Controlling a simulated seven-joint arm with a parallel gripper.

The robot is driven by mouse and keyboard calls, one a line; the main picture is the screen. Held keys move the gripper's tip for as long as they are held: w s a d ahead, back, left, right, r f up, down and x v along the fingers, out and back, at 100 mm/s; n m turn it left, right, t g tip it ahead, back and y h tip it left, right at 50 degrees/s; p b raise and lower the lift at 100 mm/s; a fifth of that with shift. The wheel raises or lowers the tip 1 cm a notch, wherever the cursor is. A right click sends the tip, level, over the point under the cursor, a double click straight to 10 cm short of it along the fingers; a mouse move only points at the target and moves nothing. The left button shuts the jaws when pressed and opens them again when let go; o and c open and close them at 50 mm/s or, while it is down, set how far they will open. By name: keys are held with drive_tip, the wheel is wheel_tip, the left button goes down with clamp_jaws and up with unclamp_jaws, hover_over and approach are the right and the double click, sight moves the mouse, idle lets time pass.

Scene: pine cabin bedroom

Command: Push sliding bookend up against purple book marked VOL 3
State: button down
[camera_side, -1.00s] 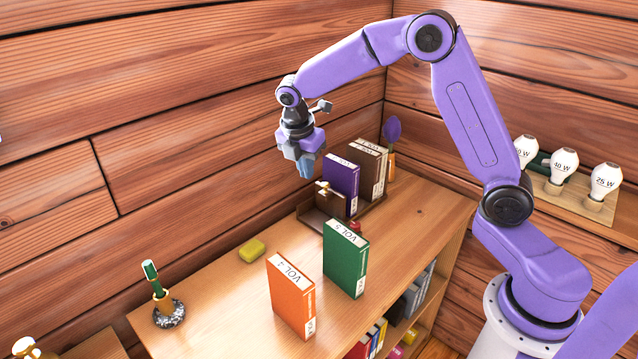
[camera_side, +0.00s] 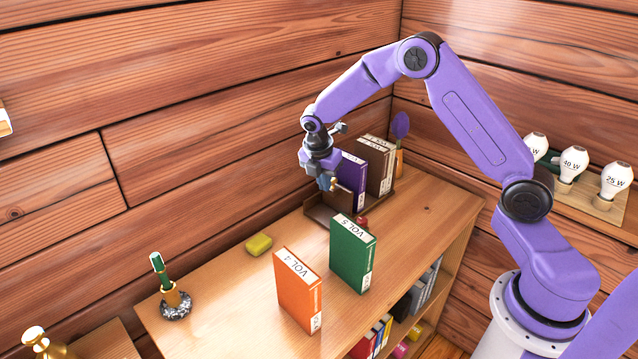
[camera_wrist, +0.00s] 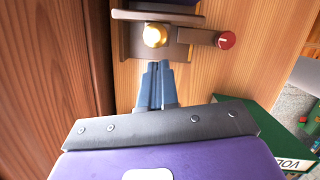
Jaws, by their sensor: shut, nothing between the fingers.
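The sliding bookend (camera_side: 343,200) is a brown upright plate with a brass knob, in a dark wooden rack (camera_side: 317,212). In the wrist view the brass knob (camera_wrist: 155,35) is just beyond my fingertips, and the bookend's plate (camera_wrist: 130,15) is at the top. The purple book (camera_side: 358,178) stands behind the bookend, partly hidden by my gripper. Its marking is not readable, and I cannot tell whether bookend and book touch. My gripper (camera_side: 326,184) is shut and empty, pointing down on the near side of the knob. Its blue fingers (camera_wrist: 160,75) show together in the wrist view.
Brown books (camera_side: 378,170) stand behind the purple one. A red knob (camera_wrist: 226,40) juts from the rack's side. Green VOL 5 (camera_side: 352,255) and orange VOL 4 (camera_side: 297,290) stand in front. A yellow block (camera_side: 259,245) and pen holder (camera_side: 175,302) are left. The wall is close behind.

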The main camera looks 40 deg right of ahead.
sight(338, 186)
drive_tip(key=shift+w+d+r, duration=0.1)
drive_tip(key=shift+d+r, duration=0.05)
drive_tip(key=shift+d, duration=0.35)
drive_tip(key=shift+d, duration=2.25)
